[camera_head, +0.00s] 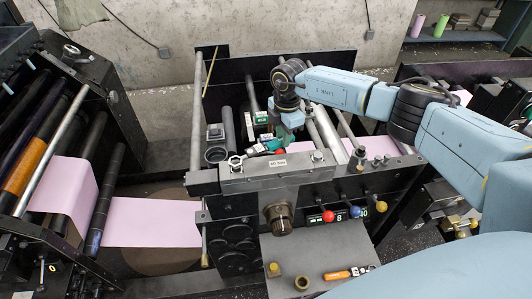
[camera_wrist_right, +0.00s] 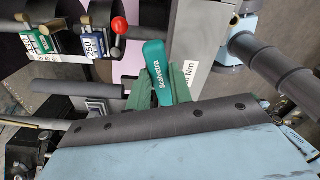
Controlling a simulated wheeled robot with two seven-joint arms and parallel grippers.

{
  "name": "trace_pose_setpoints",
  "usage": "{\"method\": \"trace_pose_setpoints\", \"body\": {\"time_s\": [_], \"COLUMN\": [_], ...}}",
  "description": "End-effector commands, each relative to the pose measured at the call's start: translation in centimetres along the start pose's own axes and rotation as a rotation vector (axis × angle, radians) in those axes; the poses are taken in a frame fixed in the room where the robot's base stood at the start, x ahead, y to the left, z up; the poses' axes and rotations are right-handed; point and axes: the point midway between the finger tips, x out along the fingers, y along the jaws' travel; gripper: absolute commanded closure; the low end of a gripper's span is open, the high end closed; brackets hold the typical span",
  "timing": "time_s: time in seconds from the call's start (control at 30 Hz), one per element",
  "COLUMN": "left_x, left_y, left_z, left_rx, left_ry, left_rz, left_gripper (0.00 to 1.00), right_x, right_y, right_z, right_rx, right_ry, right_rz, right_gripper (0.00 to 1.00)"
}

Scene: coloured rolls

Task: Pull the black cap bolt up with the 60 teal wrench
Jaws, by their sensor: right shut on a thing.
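My right gripper (camera_head: 284,140) reaches down behind the front beam of the machine. In the right wrist view its green fingers (camera_wrist_right: 158,95) are shut on the teal wrench (camera_wrist_right: 154,62), around its handle. In the head view a teal part (camera_head: 272,145) shows beside the fingers, and a pale ring-shaped head (camera_head: 235,161) lies on the beam's left part. I cannot tell whether that head belongs to the held wrench. The black cap bolt cannot be made out clearly. My left gripper is not in view.
A label plate (camera_head: 278,163) sits on the beam (camera_head: 300,170). Rollers (camera_head: 325,130) crowd the right side. An orange tool (camera_head: 340,275) lies on the front plate.

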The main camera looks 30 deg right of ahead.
Motion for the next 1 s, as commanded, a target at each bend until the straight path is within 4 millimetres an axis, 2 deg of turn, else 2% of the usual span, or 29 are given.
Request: {"method": "trace_pose_setpoints", "body": {"time_s": [0.6, 1.0], "left_x": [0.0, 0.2], "left_y": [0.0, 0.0], "left_z": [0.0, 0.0], "left_rx": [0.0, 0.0], "left_ry": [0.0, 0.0], "left_rz": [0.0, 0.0], "left_gripper": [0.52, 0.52], "right_x": [-3.1, -3.0], "right_y": [0.0, 0.0], "right_z": [-0.1, -0.3], "right_rx": [0.0, -0.047], "right_ry": [0.001, 0.001], "right_rz": [0.001, 0.0], "right_gripper": [1.0, 1.0]}}
